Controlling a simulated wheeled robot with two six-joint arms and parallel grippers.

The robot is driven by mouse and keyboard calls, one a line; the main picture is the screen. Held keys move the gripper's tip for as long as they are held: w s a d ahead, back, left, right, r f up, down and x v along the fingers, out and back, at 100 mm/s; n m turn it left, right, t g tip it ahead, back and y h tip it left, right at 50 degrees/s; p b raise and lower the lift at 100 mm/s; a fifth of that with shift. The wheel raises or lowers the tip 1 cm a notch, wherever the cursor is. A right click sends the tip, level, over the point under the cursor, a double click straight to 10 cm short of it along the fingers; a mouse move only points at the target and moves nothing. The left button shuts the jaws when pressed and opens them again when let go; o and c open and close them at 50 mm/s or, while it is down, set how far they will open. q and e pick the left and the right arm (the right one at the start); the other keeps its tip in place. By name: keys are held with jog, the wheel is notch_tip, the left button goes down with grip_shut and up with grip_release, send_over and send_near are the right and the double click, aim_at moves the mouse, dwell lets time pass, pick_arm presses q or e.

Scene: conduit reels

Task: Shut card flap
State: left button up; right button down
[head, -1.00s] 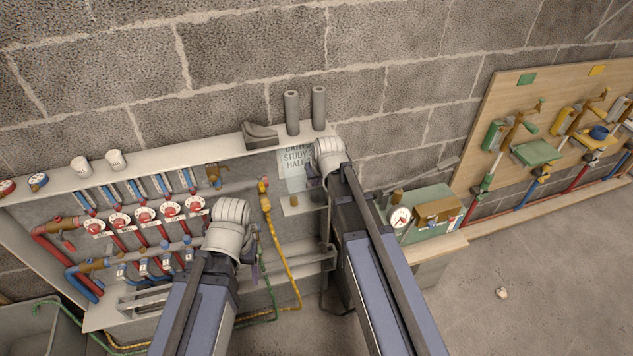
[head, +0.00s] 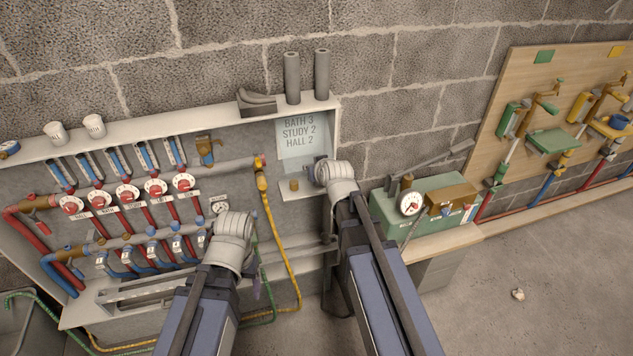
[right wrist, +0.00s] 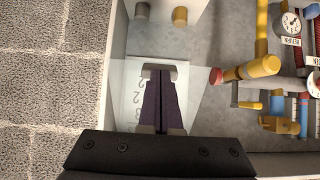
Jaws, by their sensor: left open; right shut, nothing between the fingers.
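A pale card (head: 298,135) lettered BATH 3, STUDY 2, HALL 2 is at the upper right of the grey cabinet. A pale sheet, which I take for the card and its flap, also shows in the right wrist view (right wrist: 186,92). I cannot tell the flap's edge from the card or how far it stands open. My right gripper (right wrist: 160,72) is shut and empty in front of this sheet; whether it touches is unclear.
Red-handled valves (head: 128,193) and pipes fill the cabinet's left. A yellow hose (head: 275,235) hangs between my arms. A brass knob (head: 293,185) sits below the card. A green gauge box (head: 425,205) stands to the right. The floor at right is mostly clear.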

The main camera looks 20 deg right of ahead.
jog(key=w+f+t+b, duration=0.4)
jog(key=w+f+b, duration=0.3)
jog(key=w+b, duration=0.4)
jog(key=b, duration=0.2)
jog(key=shift+a+f+t+b, duration=0.2)
jog(key=shift+f+t+b, duration=0.05)
jog(key=shift+t+b, duration=0.1)
jog(key=shift+w, duration=0.15)
